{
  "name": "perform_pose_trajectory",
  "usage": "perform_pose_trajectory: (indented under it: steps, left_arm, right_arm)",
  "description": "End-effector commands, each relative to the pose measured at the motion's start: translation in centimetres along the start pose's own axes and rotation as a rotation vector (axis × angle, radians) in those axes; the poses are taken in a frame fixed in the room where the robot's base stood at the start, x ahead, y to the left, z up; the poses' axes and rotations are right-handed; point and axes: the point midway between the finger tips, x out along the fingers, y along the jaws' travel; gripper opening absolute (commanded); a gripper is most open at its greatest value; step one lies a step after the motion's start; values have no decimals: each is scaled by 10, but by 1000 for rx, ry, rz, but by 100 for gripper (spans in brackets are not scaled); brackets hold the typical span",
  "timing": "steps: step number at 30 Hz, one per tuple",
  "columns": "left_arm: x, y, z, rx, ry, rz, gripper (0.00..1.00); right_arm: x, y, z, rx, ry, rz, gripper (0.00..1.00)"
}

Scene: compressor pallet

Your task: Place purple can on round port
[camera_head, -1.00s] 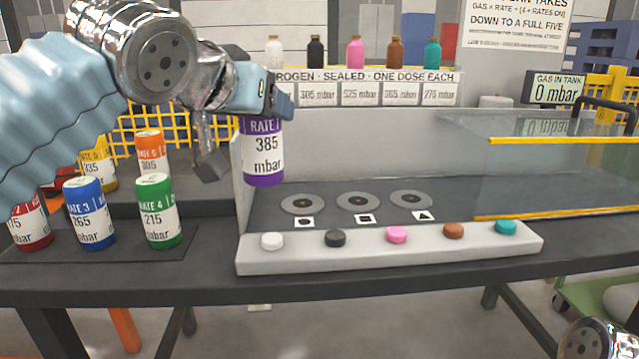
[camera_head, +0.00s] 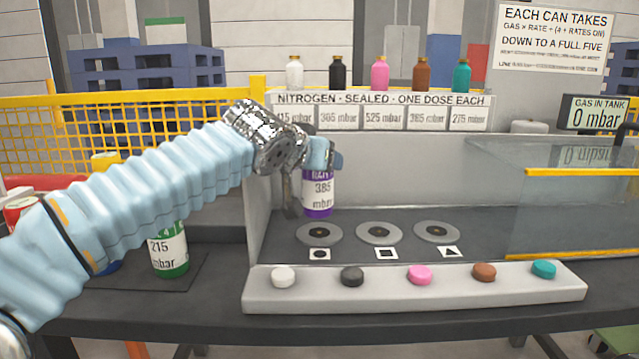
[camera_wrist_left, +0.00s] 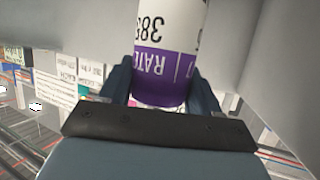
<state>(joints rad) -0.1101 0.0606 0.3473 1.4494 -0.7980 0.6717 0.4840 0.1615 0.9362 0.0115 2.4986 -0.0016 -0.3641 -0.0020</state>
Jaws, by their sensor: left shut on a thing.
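The purple can (camera_head: 318,192), labelled 385 mbar, is held upright by my left gripper (camera_head: 322,160). In the left wrist view the can (camera_wrist_left: 168,62) sits between the two fingers of the left gripper (camera_wrist_left: 163,88). In the head view it appears just behind and above the round port (camera_head: 319,234), the leftmost of three grey discs, marked by a circle label. Whether its base touches anything cannot be told. The square-marked port (camera_head: 379,234) and the triangle-marked port (camera_head: 437,232) are empty. My right gripper is not in view.
A sloped panel with several coloured buttons (camera_head: 420,275) runs in front of the ports. The green can (camera_head: 169,250) stands at left, partly behind my arm. Small bottles (camera_head: 380,75) stand on the shelf behind. A glass cover (camera_head: 570,205) is at right.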

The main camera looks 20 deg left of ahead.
Motion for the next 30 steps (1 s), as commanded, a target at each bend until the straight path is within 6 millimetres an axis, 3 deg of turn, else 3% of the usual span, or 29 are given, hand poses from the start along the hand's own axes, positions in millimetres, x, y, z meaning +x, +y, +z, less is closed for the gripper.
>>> perform_pose_trajectory:
  steps: [3,8,21,22,26,30]
  left_arm:
    - [20,-1,12,2,-3,0,19]
    - [28,-1,35,2,-1,0,19]
    - [31,-1,41,1,1,1,19]
    - [31,-1,41,1,-1,0,65]
    - [31,-1,40,1,-1,0,85]
    - [31,-1,40,1,-1,0,88]
  right_arm:
    - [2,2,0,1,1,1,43]
    - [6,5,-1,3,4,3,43]
    - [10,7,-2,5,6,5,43]
    - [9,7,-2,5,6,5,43]
    - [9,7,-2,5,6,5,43]
    - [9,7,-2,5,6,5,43]
